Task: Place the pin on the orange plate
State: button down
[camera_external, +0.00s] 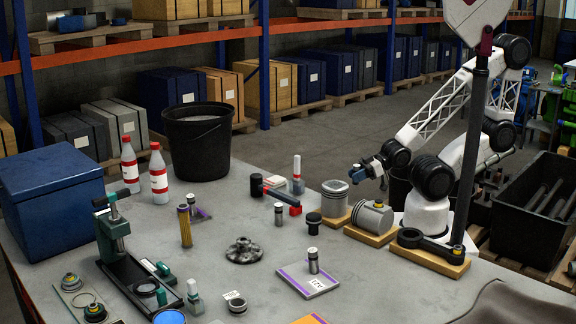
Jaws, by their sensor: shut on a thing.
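My gripper (368,170) is at the end of the white arm, raised above the table near the pistons. It is shut on a small grey-blue thing (356,175), which seems to be the pin; its shape is hard to make out. The orange plate (311,319) shows only as an edge at the bottom of the picture and is cut off by the frame. It lies well in front of and to the left of my gripper.
Two pistons (335,192) (374,216) and a connecting rod (432,244) rest on wooden blocks below my gripper. A purple-edged plate (291,274) bears a small upright cylinder (313,262). A flanged part (244,251), hammer (276,193) and green press (116,238) stand farther left. A dark pole (473,150) rises at right.

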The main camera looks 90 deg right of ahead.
jog(key=shift+w+r, duration=0.1)
jog(key=w+a+r, duration=0.4)
jog(key=w+a, duration=0.1)
jog(key=w, duration=0.2)
jog(key=w+a+r+n+y, duration=0.1)
jog(key=w+a+r, duration=0.3)
jog(key=w, duration=0.4)
jog(key=w+a+r, duration=0.4)
jog(key=w+a, duration=0.1)
jog(key=w, duration=0.2)
jog(key=w+a+n+g+y, duration=0.1)
jog(key=w+a, duration=0.4)
jog(key=a, duration=0.4)
jog(key=w+a+n+y, duration=0.1)
jog(key=w+a, duration=0.4)
jog(key=a, duration=0.5)
jog(key=w+a+n+g+y, duration=0.1)
jog(key=w+a, duration=0.4)
jog(key=a, duration=0.5)
jog(key=shift+f+n+g+y, duration=0.15)
jog(key=shift+n+g+y, duration=0.15)
jog(key=shift+n+y, duration=0.15)
